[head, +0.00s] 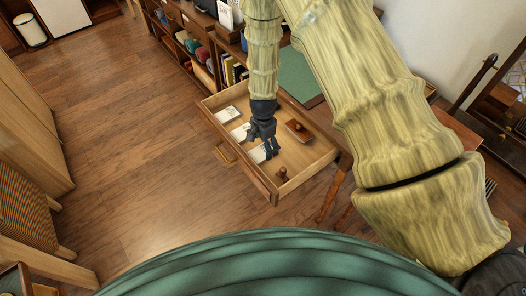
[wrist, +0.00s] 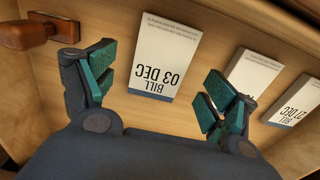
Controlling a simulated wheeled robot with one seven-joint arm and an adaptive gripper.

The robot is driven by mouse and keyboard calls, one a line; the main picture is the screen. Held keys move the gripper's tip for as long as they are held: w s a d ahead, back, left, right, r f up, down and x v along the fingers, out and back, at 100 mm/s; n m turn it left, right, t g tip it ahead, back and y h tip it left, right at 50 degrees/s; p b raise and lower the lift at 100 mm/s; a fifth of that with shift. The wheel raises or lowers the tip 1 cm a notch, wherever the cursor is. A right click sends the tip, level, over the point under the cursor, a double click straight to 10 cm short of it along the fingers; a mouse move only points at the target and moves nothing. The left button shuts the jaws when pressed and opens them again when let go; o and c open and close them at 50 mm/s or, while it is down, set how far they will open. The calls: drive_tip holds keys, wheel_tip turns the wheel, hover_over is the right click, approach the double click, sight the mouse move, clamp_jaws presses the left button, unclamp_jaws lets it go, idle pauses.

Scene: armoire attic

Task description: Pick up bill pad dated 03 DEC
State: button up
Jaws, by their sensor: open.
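The bill pad dated 03 DEC (wrist: 165,58) is a white block with a blue band, lying flat in the open wooden drawer. Its print is upside down in the wrist view. In the head view this pad (head: 257,155) lies at the near end of a row of pads, partly hidden by my gripper (head: 265,147). In the wrist view my gripper (wrist: 158,82) is open, with teal-padded fingers spread to either side of the pad's lower part. Nothing is held; the height above the pad is hard to tell.
A middle pad (wrist: 256,72), partly covered by my right finger, and a 27 DEC pad (wrist: 296,103) lie to the right. A wooden-handled stamp (wrist: 35,33) is at left. The drawer (head: 318,158) also holds a reddish-brown block (head: 298,131). Drawer walls surround everything.

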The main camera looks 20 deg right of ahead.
sight(263, 153)
drive_tip(key=shift+f, duration=1.35)
drive_tip(key=shift+a, duration=0.1)
drive_tip(key=c, duration=1.1)
